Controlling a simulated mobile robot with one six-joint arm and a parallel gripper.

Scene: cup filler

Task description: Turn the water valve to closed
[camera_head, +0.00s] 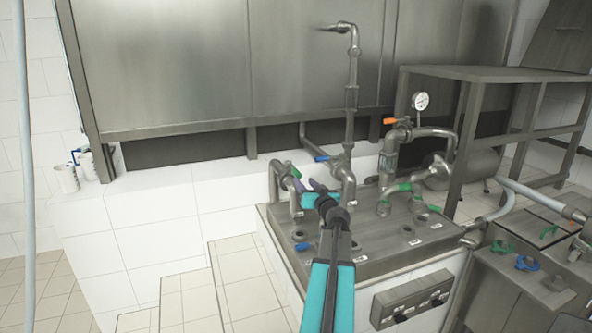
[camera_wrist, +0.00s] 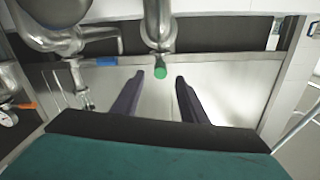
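Several coloured valve handles sit on the grey pipework; no readable label marks which one is the water valve. A blue handle (camera_head: 321,158) is on the tall pipe with the spout; a blue handle also shows left of centre in the wrist view (camera_wrist: 106,61). A green handle (camera_head: 295,171) is on the leftmost pipe, close to my gripper (camera_head: 308,185). In the wrist view, a green handle end (camera_wrist: 160,73) appears between the two dark fingers of my gripper (camera_wrist: 160,80). The fingers are apart and hold nothing. Whether they touch the green handle cannot be told.
An orange handle (camera_head: 390,121) and a pressure gauge (camera_head: 421,101) are on the right pipework. More green handles (camera_head: 405,187) sit low on the steel plate (camera_head: 375,260). White cups (camera_head: 66,178) stand at the far left. A steel frame (camera_head: 470,75) stands at right.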

